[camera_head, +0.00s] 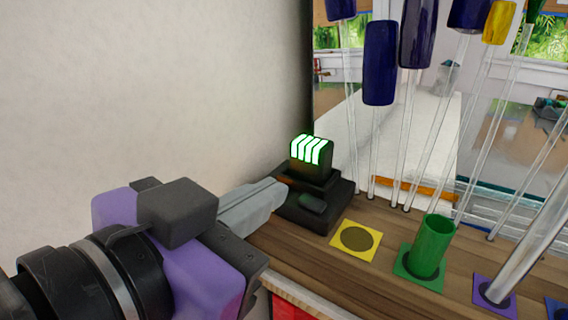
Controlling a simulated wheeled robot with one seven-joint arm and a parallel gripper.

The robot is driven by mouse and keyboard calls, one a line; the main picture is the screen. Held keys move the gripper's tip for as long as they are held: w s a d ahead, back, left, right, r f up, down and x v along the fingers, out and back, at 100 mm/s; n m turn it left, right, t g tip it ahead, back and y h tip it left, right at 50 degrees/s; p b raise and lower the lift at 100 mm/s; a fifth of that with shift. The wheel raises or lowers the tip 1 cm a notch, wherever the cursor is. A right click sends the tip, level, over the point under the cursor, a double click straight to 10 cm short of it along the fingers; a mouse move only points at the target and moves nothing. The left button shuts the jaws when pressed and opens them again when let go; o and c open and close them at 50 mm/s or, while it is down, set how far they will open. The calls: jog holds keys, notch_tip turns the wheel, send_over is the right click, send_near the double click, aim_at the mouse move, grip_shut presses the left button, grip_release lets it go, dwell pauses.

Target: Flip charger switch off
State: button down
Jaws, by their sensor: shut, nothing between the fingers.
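The charger (292,217) is a black block on the wooden surface against the wall. A black battery-like top (325,160) with several glowing green bars sits on it. A small dark raised piece, perhaps the switch (313,203), shows on the charger's front; I cannot tell which way it is set. My gripper (281,188), purple and black with grey fingers, comes in from the left. Its fingers are shut and empty, with the tips at the charger's left side. I cannot tell whether they touch it.
A yellow square (356,240) with a dark disc, a green cup on a green square (431,250) and a purple square (496,295) with a clear rod line the wooden surface (385,285). Several glass rods with dark blue tops (379,62) stand behind. A plain wall is left.

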jog(key=p, duration=0.2)
send_over(312, 203)
jog(key=s+a, duration=0.1)
jog(key=s, duration=0.1)
notch_tip(312, 203, down, 2)
jog(key=f, duration=0.2)
jog(key=w+f, duration=0.1)
jog(key=shift+a+f, duration=0.15)
jog(key=shift+a, duration=0.25)
jog(key=shift+f, duration=0.45)
